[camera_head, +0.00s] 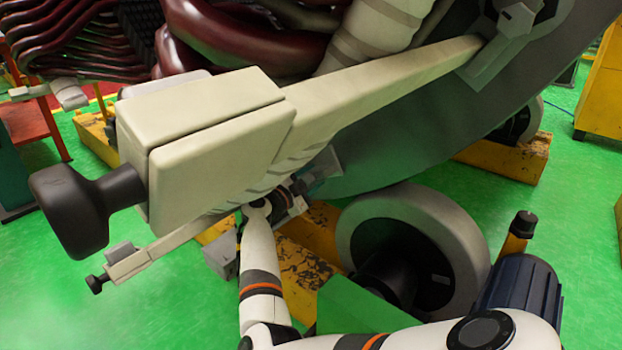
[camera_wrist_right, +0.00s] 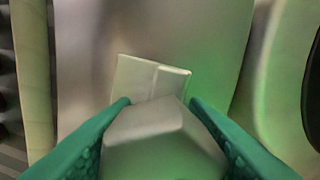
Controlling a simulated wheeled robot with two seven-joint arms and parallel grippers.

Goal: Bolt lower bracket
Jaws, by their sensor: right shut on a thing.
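In the right wrist view, the green fingers of my right gripper (camera_wrist_right: 160,104) are closed on a grey faceted block (camera_wrist_right: 165,145), which could be a bolt or nut. A pale grey angular bracket (camera_wrist_right: 150,75) lies just beyond it against a large grey metal surface. I cannot tell whether block and bracket touch. In the head view, my right gripper (camera_head: 298,192) reaches in under the cream arm of the machine, beside a grey bracket (camera_head: 326,162) at the lower rim of the ring. The fingers are mostly hidden there. My left gripper is not in view.
A long cream machine arm with a boxy end (camera_head: 215,150) and black knob (camera_head: 75,210) hangs above my right arm. The large grey ring (camera_head: 420,130) fills the right. A grey roller (camera_head: 410,245) and worn yellow supports (camera_head: 305,275) stand close by.

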